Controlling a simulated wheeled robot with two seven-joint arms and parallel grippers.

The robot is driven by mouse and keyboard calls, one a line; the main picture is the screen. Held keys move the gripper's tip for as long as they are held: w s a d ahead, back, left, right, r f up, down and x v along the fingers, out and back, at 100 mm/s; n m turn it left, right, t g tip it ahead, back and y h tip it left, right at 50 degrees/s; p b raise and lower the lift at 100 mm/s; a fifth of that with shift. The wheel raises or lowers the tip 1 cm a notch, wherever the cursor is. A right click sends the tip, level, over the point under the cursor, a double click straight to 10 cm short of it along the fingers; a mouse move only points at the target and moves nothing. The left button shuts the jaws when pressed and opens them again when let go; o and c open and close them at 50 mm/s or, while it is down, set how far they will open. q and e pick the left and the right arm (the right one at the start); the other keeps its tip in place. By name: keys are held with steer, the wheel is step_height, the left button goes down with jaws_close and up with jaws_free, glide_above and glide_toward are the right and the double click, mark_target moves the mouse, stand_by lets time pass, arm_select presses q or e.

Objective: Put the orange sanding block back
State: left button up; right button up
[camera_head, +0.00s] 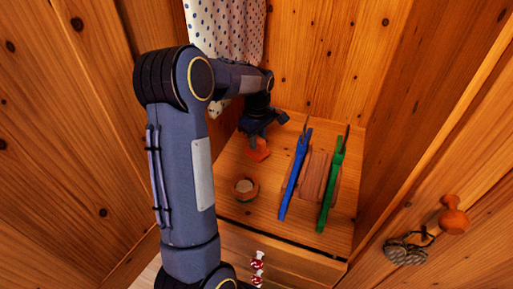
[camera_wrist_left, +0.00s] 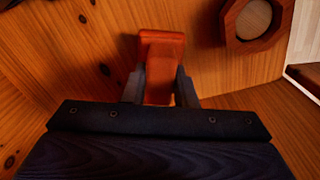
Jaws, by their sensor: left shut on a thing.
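The orange sanding block (camera_head: 258,150) is at the back left of the wooden surface in the head view. My left gripper (camera_head: 255,139) reaches down to it from the back left. In the left wrist view the block (camera_wrist_left: 161,62) sits between the two fingers of my left gripper (camera_wrist_left: 160,88), which is shut on it. Its far end sticks out past the fingertips. Whether the block touches the surface or is just above it, I cannot tell. My right gripper is not in view.
A wooden octagonal dish (camera_head: 244,188) stands in front of the block. A blue tool (camera_head: 295,175) and a green tool (camera_head: 331,185) lie across a ridged wooden piece (camera_head: 314,176) to the right. Wooden walls close in the surface, and a spotted curtain (camera_head: 226,30) hangs behind.

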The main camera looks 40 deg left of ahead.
arm_select(q)
steer(key=shift+w+a+f, duration=0.25)
steer(key=shift+a+f, duration=0.05)
steer(key=shift+f, duration=0.15)
steer(key=shift+w+a+f+b, duration=0.1)
steer(key=shift+f+b, duration=0.05)
steer(key=shift+f, duration=0.8)
steer(key=shift+w+a+f+b, duration=0.1)
steer(key=shift+f+b, duration=0.05)
steer(key=shift+f, duration=0.75)
steer(key=shift+f, duration=0.2)
steer(key=o, duration=1)
steer(key=shift+c, duration=0.2)
